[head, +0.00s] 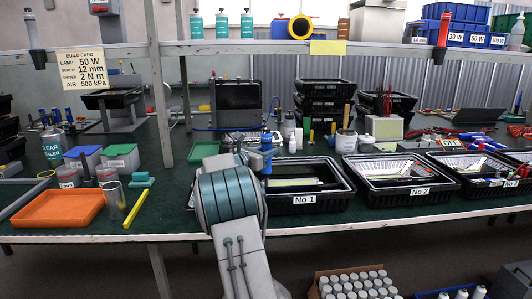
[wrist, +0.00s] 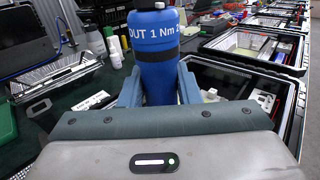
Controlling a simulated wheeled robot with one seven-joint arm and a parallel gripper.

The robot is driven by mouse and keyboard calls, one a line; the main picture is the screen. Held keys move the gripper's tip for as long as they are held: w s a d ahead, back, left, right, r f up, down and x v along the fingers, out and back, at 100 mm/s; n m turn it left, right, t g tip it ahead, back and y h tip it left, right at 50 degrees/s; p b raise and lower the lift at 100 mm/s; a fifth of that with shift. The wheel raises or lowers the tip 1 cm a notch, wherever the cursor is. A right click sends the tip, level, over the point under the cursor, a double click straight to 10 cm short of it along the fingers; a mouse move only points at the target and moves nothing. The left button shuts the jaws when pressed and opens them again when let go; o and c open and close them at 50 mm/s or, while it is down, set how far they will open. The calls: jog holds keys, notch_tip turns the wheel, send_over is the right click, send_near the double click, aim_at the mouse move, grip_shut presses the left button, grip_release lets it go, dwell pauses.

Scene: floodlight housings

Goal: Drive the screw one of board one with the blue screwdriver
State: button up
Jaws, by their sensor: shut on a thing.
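My gripper (wrist: 160,92) is shut on a blue screwdriver (wrist: 157,62), with one finger on each side of it. The screwdriver has a black band and white print reading "OUT 1 Nm 2", cut off. In the head view, the blue screwdriver (head: 266,152) stands roughly upright at the left rear corner of the black housing marked No 1 (head: 305,199). A pale board (head: 294,183) lies inside that housing. My arm hides the housing's left part. The screwdriver's tip and screw one cannot be made out in either view.
Housings No 2 (head: 420,191) and another (head: 505,190) stand to the right. Stacked black housings (head: 325,96), bottles and a cup of tools (head: 346,141) are behind. An orange tray (head: 58,208) lies left. A shelf post (head: 158,85) stands left of my arm.

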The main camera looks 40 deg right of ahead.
jog(key=shift+f+b, duration=0.85)
jog(key=shift+b, duration=0.3)
dwell(2.5)
jog(key=shift+r, duration=0.15)
